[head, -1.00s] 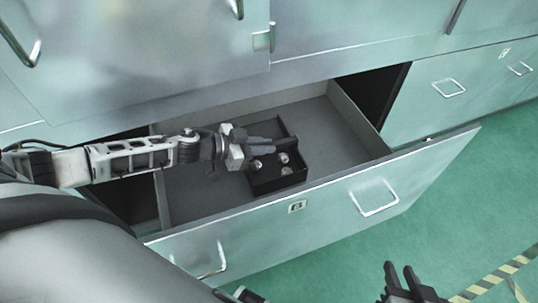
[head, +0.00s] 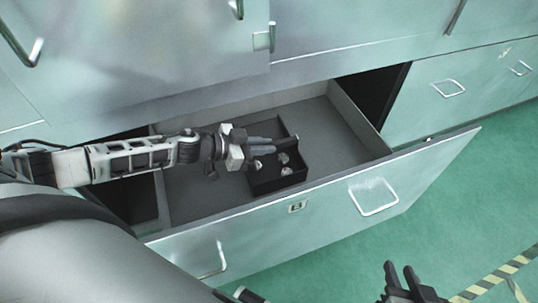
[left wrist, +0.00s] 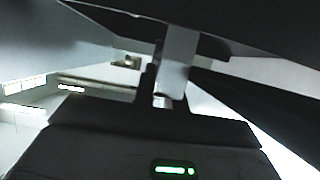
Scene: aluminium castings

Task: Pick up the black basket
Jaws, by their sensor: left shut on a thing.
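The black basket (head: 271,180) is a small square open box inside the pulled-out drawer, with several shiny round metal castings (head: 285,158) in it. My left gripper (head: 268,146) reaches in from the left, over the basket's upper left side, and is shut on the basket's wall. The exact grip point is hidden by the fingers. In the left wrist view dark surfaces fill much of the picture, and I cannot tell the basket's edge clearly. My right gripper (head: 402,275) is at the bottom edge, outside the drawer, with its two fingers apart and nothing between them.
The open drawer (head: 345,130) has bare floor to the right of the basket. Its front panel (head: 325,205) with metal handles stands between the basket and my body. Cabinet fronts (head: 140,60) overhang behind. The green floor (head: 455,220) at right is clear, with striped tape.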

